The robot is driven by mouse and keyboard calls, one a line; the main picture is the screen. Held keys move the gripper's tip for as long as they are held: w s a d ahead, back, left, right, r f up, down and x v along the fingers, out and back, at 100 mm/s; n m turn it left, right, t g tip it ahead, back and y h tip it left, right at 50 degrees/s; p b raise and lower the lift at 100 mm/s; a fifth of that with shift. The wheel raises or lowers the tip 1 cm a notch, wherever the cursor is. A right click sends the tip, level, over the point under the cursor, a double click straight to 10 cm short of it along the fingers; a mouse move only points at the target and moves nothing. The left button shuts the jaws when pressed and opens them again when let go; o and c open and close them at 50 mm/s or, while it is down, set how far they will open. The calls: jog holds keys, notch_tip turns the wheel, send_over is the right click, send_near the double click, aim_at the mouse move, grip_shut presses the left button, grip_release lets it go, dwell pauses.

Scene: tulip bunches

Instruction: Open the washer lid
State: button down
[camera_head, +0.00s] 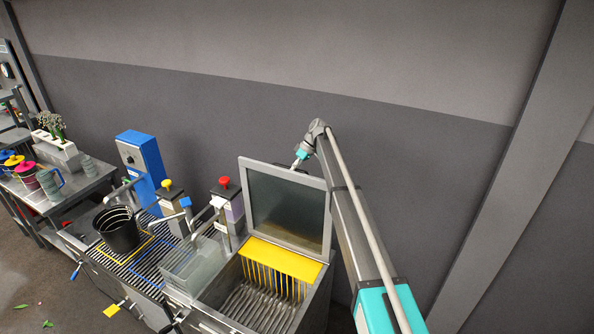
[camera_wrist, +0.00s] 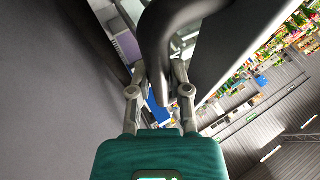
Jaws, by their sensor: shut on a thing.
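The washer (camera_head: 316,300) is in the lower middle of the head view. Its lid (camera_head: 287,205), a grey-framed panel, stands up nearly vertical at the back, and the racked inside shows below. My gripper (camera_head: 297,163) is at the lid's top edge, reached by my arm from the right. In the wrist view my gripper (camera_wrist: 160,72) is shut on a dark curved handle (camera_wrist: 168,32). The handle hides part of the fingertips.
A yellow panel (camera_head: 283,260) hangs below the lid. To the left are a clear basin (camera_head: 192,265), a black bucket (camera_head: 117,231) on a grate and a blue box (camera_head: 142,165). The wall (camera_head: 420,130) is close behind.

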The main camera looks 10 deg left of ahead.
jog(key=shift+w+a+r, duration=0.1)
jog(key=shift+w+a, duration=0.15)
jog(key=shift+a, duration=0.2)
jog(key=c, duration=0.6)
grip_release()
jog(key=shift+o, duration=0.2)
jog(key=shift+d, duration=0.1)
jog(key=shift+d, duration=0.1)
